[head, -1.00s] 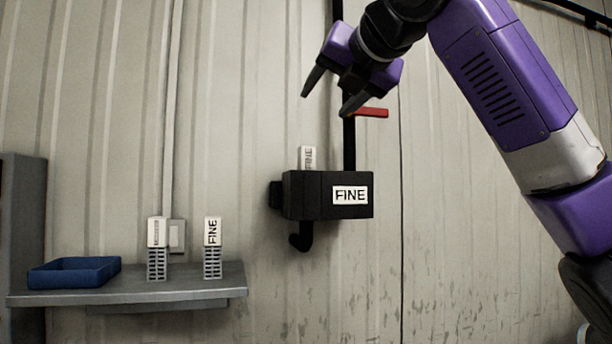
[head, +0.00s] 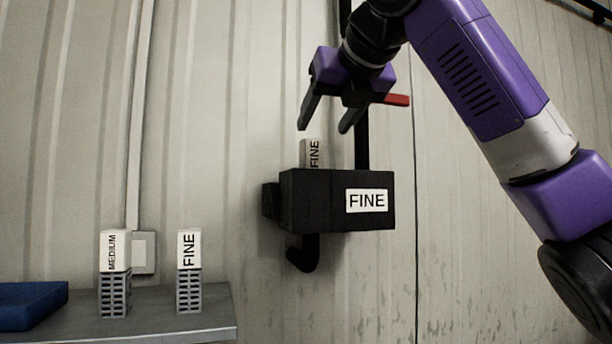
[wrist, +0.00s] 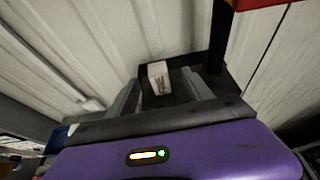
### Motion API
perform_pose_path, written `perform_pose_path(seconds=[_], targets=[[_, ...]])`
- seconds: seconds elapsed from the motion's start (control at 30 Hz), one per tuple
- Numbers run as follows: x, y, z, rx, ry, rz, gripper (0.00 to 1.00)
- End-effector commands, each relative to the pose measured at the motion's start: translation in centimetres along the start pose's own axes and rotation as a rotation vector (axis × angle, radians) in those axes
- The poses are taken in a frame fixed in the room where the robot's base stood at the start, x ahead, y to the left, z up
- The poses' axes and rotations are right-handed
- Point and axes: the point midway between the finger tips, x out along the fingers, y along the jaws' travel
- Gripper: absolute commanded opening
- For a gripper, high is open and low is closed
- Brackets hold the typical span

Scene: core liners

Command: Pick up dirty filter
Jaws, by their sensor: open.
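The filter (head: 311,153) labelled FINE stands upright in the black wall housing (head: 320,205), which also bears a FINE label. Only its greyish top shows above the housing; its lower part is hidden inside. My gripper (head: 324,130) is open and empty, its fingers pointing down just above the filter's top. In the wrist view the filter (wrist: 158,77) lies between and beyond the two fingers (wrist: 160,90), apart from both.
A grey shelf (head: 215,325) at the lower left holds a MEDIUM filter (head: 115,252), another FINE filter (head: 189,250) and a blue tray (head: 30,303). A red lever (head: 397,100) on a black pipe (head: 361,150) is close beside my gripper. The wall right of the housing is clear.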

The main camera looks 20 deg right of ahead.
Motion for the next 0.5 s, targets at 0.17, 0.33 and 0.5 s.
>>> perform_pose_path(seconds=[0.17, 0.33, 0.5], targets=[[1.9, 0.1, 0.0, 0.002, 0.002, 0.001, 0.59], [3.7, 0.3, -0.1, 0.001, 0.003, 0.001, 0.59], [6.1, 0.5, -0.2, 0.002, 0.003, 0.000, 0.59]])
